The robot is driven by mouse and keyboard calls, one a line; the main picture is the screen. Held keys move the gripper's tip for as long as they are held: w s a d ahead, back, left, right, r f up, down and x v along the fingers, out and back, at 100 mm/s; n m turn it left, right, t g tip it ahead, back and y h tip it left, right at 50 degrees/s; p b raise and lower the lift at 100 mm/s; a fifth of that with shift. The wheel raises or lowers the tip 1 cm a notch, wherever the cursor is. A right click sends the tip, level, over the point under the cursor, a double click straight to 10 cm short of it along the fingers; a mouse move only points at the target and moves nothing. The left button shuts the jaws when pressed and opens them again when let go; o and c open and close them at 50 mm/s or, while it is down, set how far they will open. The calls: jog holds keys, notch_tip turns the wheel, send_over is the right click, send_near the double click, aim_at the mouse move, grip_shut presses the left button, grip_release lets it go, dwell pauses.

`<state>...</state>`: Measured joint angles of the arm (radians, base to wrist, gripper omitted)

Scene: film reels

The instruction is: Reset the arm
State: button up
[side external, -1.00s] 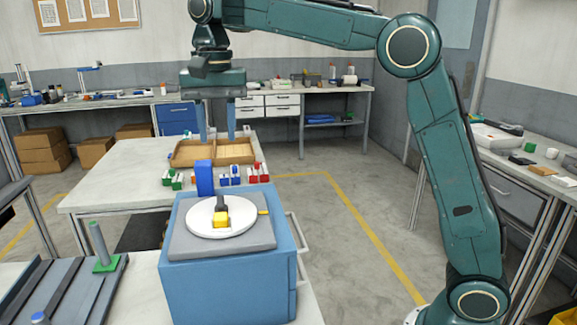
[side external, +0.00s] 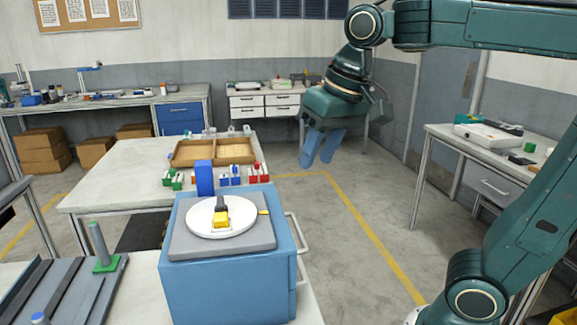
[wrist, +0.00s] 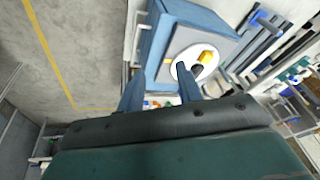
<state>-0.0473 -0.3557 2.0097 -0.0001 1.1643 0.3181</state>
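My gripper (side external: 320,150) hangs tilted in the air, right of the blue cabinet and over the floor. Its two blue fingers are apart with nothing between them, and the wrist view also shows them apart (wrist: 158,88). The blue cabinet (side external: 228,285) carries a grey plate with a white disc (side external: 243,222) on it. A yellow block (side external: 221,219) and a dark piece lie on the disc.
A wooden tray (side external: 212,141) stands on the white table behind the cabinet, with a blue upright block (side external: 204,178) and several small coloured pieces in front. A side bench (side external: 498,165) stands at the right. The floor between is clear.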

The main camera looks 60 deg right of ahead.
jog(key=s+d+f+n+t, duration=0.1)
jog(key=s+f+n+t, duration=0.1)
jog(key=s+f, duration=0.6)
jog(key=shift+s+d+f+n, duration=0.15)
jog(key=shift+s+n, duration=0.35)
jog(key=shift+s, duration=0.45)
